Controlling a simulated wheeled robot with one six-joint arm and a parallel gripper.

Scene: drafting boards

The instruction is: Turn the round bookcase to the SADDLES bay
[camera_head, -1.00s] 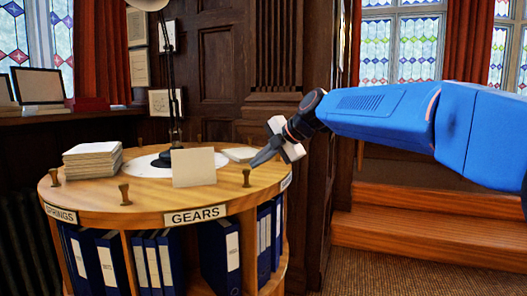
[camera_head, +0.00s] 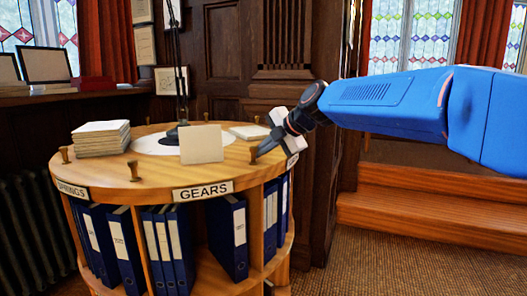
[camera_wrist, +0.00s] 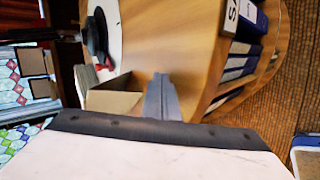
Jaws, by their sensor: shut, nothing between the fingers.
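The round wooden bookcase (camera_head: 110,182) stands at the left in the head view. Its rim label GEARS (camera_head: 203,191) faces me, and SPRINGS (camera_head: 72,188) is at the left. A label at the right edge (camera_head: 292,160) is too oblique to read there. In the wrist view a rim label (camera_wrist: 230,14) shows "SA", cut off by the frame. Short pegs stand along the top's edge. My gripper (camera_head: 265,148) is shut and empty at the right of the top, its tip right beside the front-right peg (camera_head: 254,156). I cannot tell if they touch.
On the top are a stack of papers (camera_head: 101,138), an upright card (camera_head: 201,144), a flat pad (camera_head: 249,132) and a lamp (camera_head: 181,90). Blue binders (camera_head: 228,235) fill the bays below. A radiator (camera_head: 28,230) is at left, wooden steps (camera_head: 420,213) at right, with open carpet in front.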

